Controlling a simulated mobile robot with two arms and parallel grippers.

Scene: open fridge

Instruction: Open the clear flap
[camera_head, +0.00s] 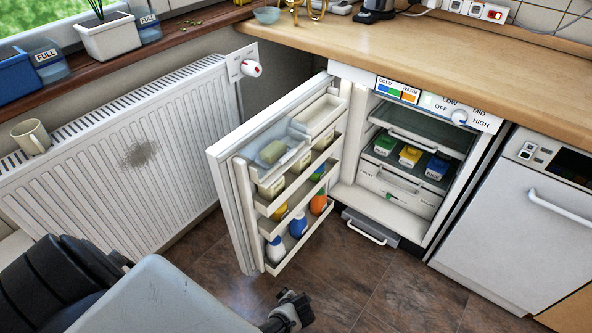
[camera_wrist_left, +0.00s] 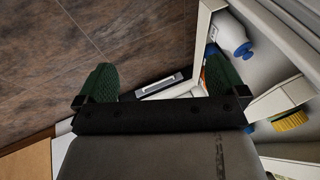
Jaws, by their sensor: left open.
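The clear flap (camera_head: 262,146) is a see-through panel on the upper part of the open fridge door (camera_head: 228,178). The flap cannot be made out in the left wrist view. My right gripper is not in view.
Door racks below the flap hold several bottles (camera_head: 298,224) and packs. The fridge interior (camera_head: 400,160) is open, with a pull-out handle (camera_head: 367,232) near the floor. A white radiator (camera_head: 120,150) stands left of the door. The brown tiled floor (camera_head: 340,290) is clear.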

